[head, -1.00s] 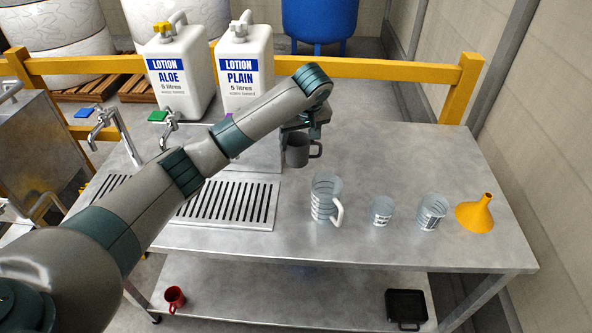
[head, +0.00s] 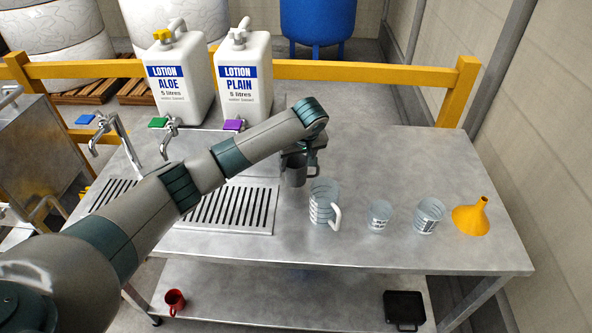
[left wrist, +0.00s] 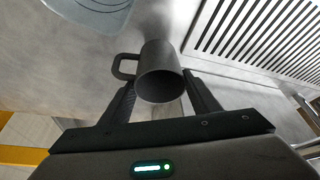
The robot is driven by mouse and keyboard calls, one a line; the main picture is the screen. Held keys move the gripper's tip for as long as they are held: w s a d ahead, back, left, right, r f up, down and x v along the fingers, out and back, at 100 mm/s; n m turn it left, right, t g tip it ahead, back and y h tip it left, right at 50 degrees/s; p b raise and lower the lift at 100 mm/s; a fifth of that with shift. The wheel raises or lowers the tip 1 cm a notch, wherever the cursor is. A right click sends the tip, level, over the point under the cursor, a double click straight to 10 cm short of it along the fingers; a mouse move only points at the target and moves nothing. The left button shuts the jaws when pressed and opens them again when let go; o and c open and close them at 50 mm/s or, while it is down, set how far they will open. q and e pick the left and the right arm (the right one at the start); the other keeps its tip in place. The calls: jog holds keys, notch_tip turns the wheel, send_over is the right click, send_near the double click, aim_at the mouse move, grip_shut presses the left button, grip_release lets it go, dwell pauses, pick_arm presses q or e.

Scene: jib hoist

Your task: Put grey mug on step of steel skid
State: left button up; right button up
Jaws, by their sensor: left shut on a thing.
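The grey mug (head: 297,174) is over the steel table, just behind and left of the clear measuring jug. My left gripper (head: 303,148) is shut on it from above and behind. In the left wrist view the mug (left wrist: 160,72) sits between the two fingers, its mouth facing the camera and its handle to the left. I cannot tell whether its base touches the table. A steel unit (head: 38,140) stands at the left edge, perhaps the steel skid; I cannot make out its step clearly. My right gripper is not in view.
The clear jug (head: 323,204), two clear beakers and a yellow funnel (head: 471,217) line the table's front right. Lotion containers (head: 243,75), taps and a drain grate (head: 225,207) are left of the mug. A red mug (head: 175,300) and black tray (head: 405,308) are on the lower shelf.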

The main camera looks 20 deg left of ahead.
pick_arm(q)
jog(key=shift+f+p, duration=0.55)
jog(key=shift+f, duration=1.3)
jog(key=shift+f, duration=0.1)
jog(key=o, duration=1.1)
jog(key=b+v, duration=0.2)
jog(key=v, duration=1)
jog(key=shift+w, duration=0.1)
